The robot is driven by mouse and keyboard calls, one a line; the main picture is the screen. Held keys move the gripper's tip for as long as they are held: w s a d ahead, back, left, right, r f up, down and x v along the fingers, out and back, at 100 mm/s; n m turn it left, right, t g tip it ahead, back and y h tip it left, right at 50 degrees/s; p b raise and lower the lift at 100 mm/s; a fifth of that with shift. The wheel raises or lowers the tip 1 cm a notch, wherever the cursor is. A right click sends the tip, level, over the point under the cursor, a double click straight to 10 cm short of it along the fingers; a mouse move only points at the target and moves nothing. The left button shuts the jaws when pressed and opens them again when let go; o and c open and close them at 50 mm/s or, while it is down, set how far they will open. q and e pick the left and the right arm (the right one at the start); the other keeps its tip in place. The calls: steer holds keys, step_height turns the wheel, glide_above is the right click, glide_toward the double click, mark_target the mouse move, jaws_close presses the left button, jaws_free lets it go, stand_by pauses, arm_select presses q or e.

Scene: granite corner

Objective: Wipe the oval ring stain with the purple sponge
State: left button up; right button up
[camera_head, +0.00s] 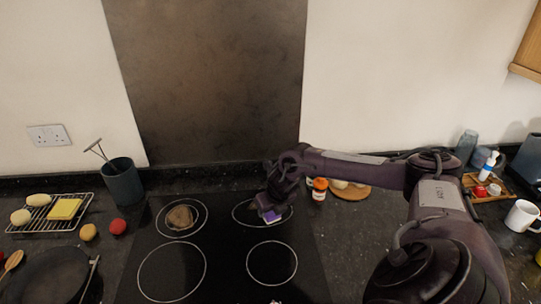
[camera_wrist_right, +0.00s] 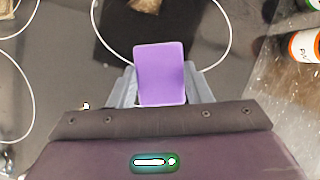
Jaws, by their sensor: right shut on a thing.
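The purple sponge (camera_wrist_right: 160,75) is held between the fingers of my right gripper (camera_wrist_right: 160,88). In the head view the sponge (camera_head: 273,214) shows small under the gripper (camera_head: 268,204), over the back right ring of the black hob. I cannot tell whether it touches the glass. A brown patch (camera_head: 180,217) lies inside the back left ring. Another brown patch (camera_wrist_right: 145,5) shows inside the back right ring in the wrist view, beyond the sponge and cut by the frame edge. I cannot tell which mark is the oval ring stain. My left gripper is not in view.
A dark utensil pot (camera_head: 122,182), a wire rack (camera_head: 48,212) and a pan (camera_head: 48,275) are on the left. A white mug (camera_head: 522,215) is far right. The front hob is clear.

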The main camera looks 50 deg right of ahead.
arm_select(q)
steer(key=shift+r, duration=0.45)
arm_select(e)
steer(key=shift+r, duration=0.6)
steer(key=shift+r+p, duration=1.25)
steer(key=shift+r, duration=0.3)
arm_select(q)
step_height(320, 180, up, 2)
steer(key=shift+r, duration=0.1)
